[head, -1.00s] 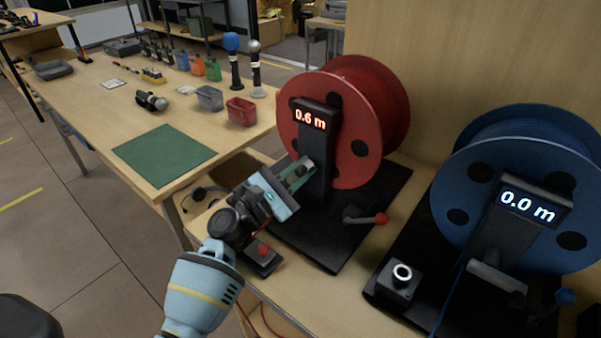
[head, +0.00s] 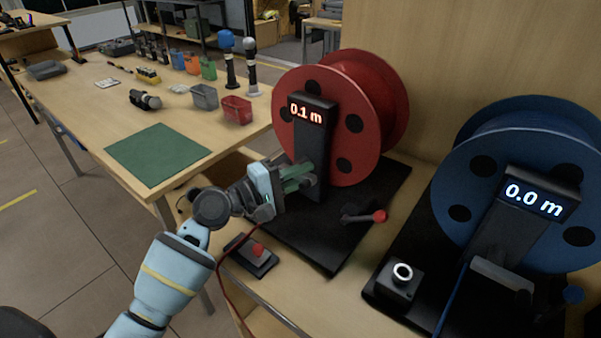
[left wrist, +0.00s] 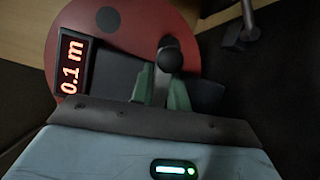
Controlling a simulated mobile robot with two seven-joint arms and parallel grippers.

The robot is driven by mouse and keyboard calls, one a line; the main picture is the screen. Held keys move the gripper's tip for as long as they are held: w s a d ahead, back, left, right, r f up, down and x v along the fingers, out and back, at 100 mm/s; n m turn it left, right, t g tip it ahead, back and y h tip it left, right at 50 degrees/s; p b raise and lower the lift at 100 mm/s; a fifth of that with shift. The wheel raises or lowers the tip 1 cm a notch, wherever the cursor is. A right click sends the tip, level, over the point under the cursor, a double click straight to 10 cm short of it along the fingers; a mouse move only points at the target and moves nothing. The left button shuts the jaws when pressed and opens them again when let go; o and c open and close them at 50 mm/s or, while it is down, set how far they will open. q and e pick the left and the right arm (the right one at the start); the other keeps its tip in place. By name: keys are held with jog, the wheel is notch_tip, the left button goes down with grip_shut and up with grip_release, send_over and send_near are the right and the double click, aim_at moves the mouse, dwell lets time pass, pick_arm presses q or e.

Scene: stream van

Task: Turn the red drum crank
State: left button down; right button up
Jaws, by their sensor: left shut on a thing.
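The red drum (head: 375,95) stands upright on a black base (head: 330,245), behind a dark post whose display (head: 306,112) reads 0.1 m. My left gripper (head: 303,177) is at the front of this post, its green fingers shut on the crank, which they mostly hide. In the left wrist view, a dark round crank handle end (left wrist: 170,58) shows between the fingertips (left wrist: 164,85), with the red drum (left wrist: 130,15) behind. A lever with a red knob (head: 380,216) sits apart, low on the base. My right gripper is not in view.
A blue drum (head: 470,180) stands at right, its display reading 0.0 m. A box with a lit ring button (head: 402,272) is before it. A red-button box (head: 257,250) lies below my left gripper. A worktable (head: 90,110) holds a green mat (head: 157,153) and bins.

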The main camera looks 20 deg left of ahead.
aim_at(296, 179)
pick_arm(q)
jog(key=shift+f+m, duration=0.1)
jog(key=shift+m, duration=0.4)
jog(key=c, duration=1.4)
grip_release()
jog(key=shift+o, duration=0.2)
jog(key=v, duration=0.6)
jog(key=shift+s+a+b, duration=0.15)
jog(key=shift+b, duration=0.15)
jog(key=shift+s+a, duration=0.45)
jog(key=shift+s, duration=0.1)
